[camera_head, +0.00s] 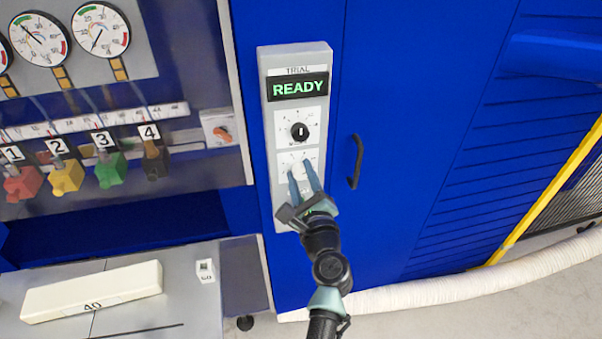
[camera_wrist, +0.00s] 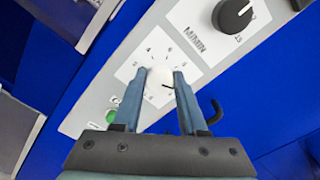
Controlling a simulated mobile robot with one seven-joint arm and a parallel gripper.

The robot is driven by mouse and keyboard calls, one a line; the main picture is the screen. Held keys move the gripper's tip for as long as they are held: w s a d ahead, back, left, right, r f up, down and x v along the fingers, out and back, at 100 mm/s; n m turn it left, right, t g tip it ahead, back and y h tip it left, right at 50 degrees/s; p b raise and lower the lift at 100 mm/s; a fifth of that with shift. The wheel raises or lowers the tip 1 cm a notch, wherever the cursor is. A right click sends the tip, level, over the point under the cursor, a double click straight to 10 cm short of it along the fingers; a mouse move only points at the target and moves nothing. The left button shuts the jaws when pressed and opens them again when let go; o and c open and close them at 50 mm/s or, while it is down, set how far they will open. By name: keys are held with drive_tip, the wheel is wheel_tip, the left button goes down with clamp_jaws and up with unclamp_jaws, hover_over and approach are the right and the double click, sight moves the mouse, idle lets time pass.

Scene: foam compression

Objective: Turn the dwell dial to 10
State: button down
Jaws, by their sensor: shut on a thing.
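The dwell dial (camera_wrist: 160,80) is a pale round knob on a white scale plate, low on the grey control panel (camera_head: 265,120). My gripper (camera_head: 299,169) reaches up to this plate from below in the head view. In the wrist view its two blue-grey fingers (camera_wrist: 159,74) stand on either side of the knob and are shut on it. A short dark mark shows at the knob's right side. Some scale numbers show above the knob, but they are too small to read surely. The fingers cover part of the scale.
A black speed dial (camera_head: 299,132) sits above, under a display reading READY (camera_head: 300,87). A green button (camera_wrist: 112,116) is at the panel's lower end. A black door handle (camera_head: 355,162) stands out to the right. A foam block marked 40 (camera_head: 92,291) lies on the bench.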

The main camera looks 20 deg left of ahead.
idle(0.4)
drive_tip(key=shift+c, duration=2.2)
unclamp_jaws()
drive_tip(key=b+v, duration=0.1)
drive_tip(key=v, duration=1.2)
drive_tip(key=w+d+r+n+t+h, duration=0.1)
drive_tip(key=d+r+n+t, duration=0.15)
drive_tip(key=r+n, duration=0.8)
drive_tip(key=w+d+r+n+t+h, duration=0.1)
drive_tip(key=d+r+n+t+h, duration=0.2)
drive_tip(key=r, duration=1.5)
drive_tip(key=s+d+r+n+t+h, duration=0.3)
drive_tip(key=s+r, duration=0.3)
drive_tip(key=r, duration=0.3)
drive_tip(key=s+d+r+n+t+h, duration=0.3)
drive_tip(key=s+r+n+t, duration=0.1)
drive_tip(key=r, duration=0.6)
drive_tip(key=s+n, duration=0.1)
drive_tip(key=s, duration=0.1)
drive_tip(key=shift+s+r, duration=0.3)
drive_tip(key=shift+s, duration=0.1)
